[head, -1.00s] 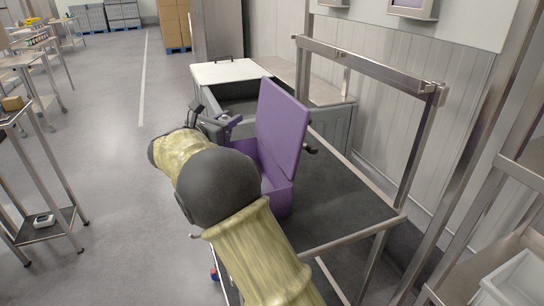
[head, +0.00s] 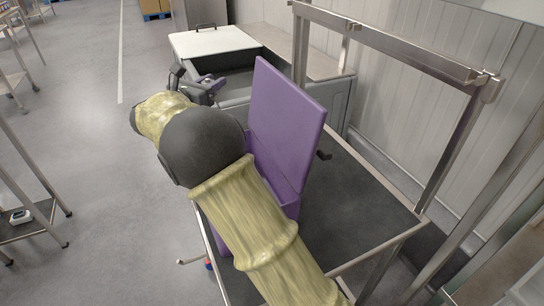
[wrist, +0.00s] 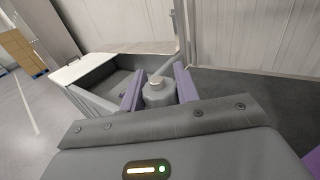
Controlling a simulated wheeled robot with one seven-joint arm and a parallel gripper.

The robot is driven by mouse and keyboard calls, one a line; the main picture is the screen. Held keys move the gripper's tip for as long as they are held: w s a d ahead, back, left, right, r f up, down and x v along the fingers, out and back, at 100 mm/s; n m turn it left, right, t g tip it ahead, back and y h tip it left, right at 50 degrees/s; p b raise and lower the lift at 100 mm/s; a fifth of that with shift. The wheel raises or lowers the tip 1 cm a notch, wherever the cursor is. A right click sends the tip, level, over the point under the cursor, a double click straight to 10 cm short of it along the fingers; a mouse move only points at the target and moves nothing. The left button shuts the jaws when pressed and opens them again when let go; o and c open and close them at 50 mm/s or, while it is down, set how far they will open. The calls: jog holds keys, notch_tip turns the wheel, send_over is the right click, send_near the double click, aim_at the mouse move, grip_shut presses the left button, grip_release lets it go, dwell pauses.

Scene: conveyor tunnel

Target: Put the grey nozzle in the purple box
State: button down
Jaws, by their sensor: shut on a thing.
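The purple box (head: 286,128) stands on the dark-topped metal table, its lid raised. My arm hides much of its body and opening. My gripper (head: 211,86) is beyond the box and to its left, near the grey bin. In the wrist view, my gripper's purple fingers (wrist: 158,92) are shut on the grey nozzle (wrist: 157,95), which has a thin spout pointing up. The nozzle cannot be made out clearly in the head view. A purple patch at the lower right of the wrist view seems to be part of the box (wrist: 313,163).
A grey bin with a white lid panel (head: 212,41) stands behind the box. The metal table (head: 365,198) has bare room right of the box and an upright frame (head: 390,48) at its back right. Open floor (head: 75,130) lies to the left.

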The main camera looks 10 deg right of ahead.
jog(key=shift+f, duration=2.45)
jog(key=shift+f+b, duration=0.4)
jog(key=shift+f, duration=2.1)
jog(key=shift+f, duration=0.15)
jog(key=c, duration=1)
grip_release()
jog(key=shift+c, duration=0.2)
jog(key=shift+r, duration=0.2)
jog(key=v, duration=1.2)
jog(key=shift+s, duration=0.1)
